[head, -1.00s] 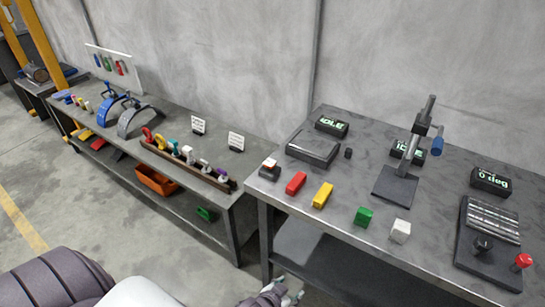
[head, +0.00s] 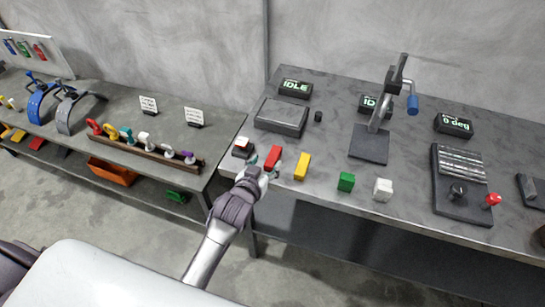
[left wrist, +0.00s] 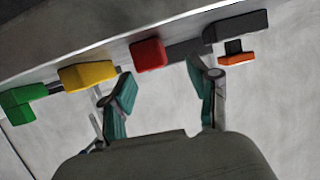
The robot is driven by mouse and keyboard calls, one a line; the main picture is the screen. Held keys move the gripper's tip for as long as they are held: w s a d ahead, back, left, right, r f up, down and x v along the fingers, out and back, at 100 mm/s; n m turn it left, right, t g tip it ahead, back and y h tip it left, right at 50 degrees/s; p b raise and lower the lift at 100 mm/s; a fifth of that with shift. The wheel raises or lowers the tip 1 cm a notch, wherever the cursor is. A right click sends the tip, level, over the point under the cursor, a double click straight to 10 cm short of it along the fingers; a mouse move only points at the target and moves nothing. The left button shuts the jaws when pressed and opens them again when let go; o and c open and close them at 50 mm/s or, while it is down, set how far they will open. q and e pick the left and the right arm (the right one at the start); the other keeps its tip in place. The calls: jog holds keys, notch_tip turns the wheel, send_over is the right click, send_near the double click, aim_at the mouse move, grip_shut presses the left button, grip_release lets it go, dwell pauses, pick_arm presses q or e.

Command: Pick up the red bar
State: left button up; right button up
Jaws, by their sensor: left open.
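The red bar (head: 273,157) lies on the right-hand table near its front left corner. It also shows in the left wrist view (left wrist: 148,54), beyond the open fingers and roughly in line with the gap between them. My left gripper (head: 260,175) is at the table's front edge, just in front of the red bar; its fingers partly overlap the bar's near end in the head view. In the left wrist view my left gripper (left wrist: 163,85) is open, with nothing between its fingers. I cannot tell if a finger touches the bar. My right gripper is not in view.
A yellow bar (head: 302,166) lies close right of the red bar, then a green block (head: 346,182) and a white block (head: 383,189). A small red-topped box (head: 242,147) stands close left. A dark flat box (head: 281,117) is behind.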

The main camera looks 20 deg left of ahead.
aim_at(273, 156)
pick_arm(q)
jog(key=shift+w+d, duration=0.1)
jog(key=shift+w, duration=0.15)
jog(key=x, duration=0.3)
jog(key=p+x, duration=0.1)
jog(key=x, duration=0.1)
jog(key=shift+s+d+f, duration=0.1)
jog(key=shift+d, duration=0.2)
jog(key=shift+s, duration=0.1)
jog(key=shift+c, duration=2)
grip_shut()
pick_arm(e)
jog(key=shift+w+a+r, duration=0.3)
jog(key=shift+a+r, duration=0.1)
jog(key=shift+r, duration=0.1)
